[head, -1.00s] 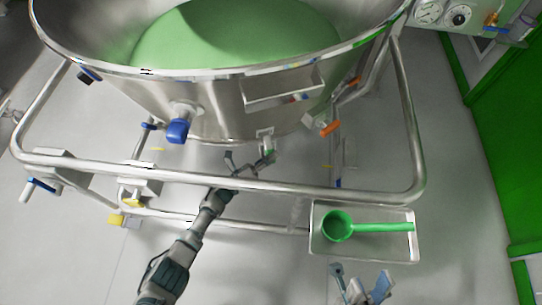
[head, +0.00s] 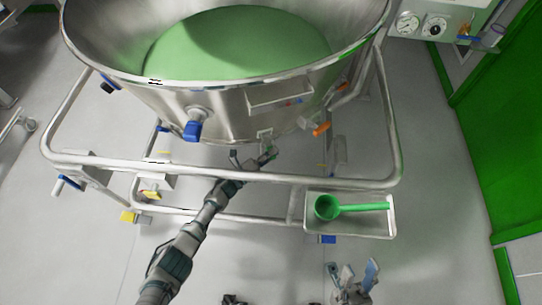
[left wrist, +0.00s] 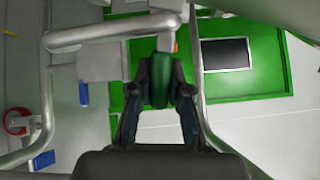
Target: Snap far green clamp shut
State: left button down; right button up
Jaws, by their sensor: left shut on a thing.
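The green clamp (head: 268,152) hangs at the lower front rim of the big steel bowl, just behind the frame's front rail. My left gripper (head: 256,160) reaches over the rail to it. In the left wrist view the two fingers of my left gripper (left wrist: 160,95) are closed on the green clamp handle (left wrist: 160,80), which stands between the fingertips. Whether the clamp is latched cannot be told. My right gripper (head: 352,280) is at the bottom of the head view, its fingers spread, with nothing between them.
The steel bowl (head: 165,95) holds green material. A tubular rail (head: 330,181) runs in front of it. A blue valve handle (head: 193,130) and an orange handle (head: 321,129) sit nearby. A steel tray (head: 378,226) at right holds a green scoop (head: 327,207). Open floor lies in front.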

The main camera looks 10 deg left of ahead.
pick_arm(q)
jog(key=shift+a+r+n, duration=0.1)
jog(key=shift+r+n, duration=0.05)
jog(key=shift+n, duration=0.25)
jog(key=c, duration=1.1)
grip_release()
jog(key=v, duration=1.2)
jog(key=shift+r, duration=0.1)
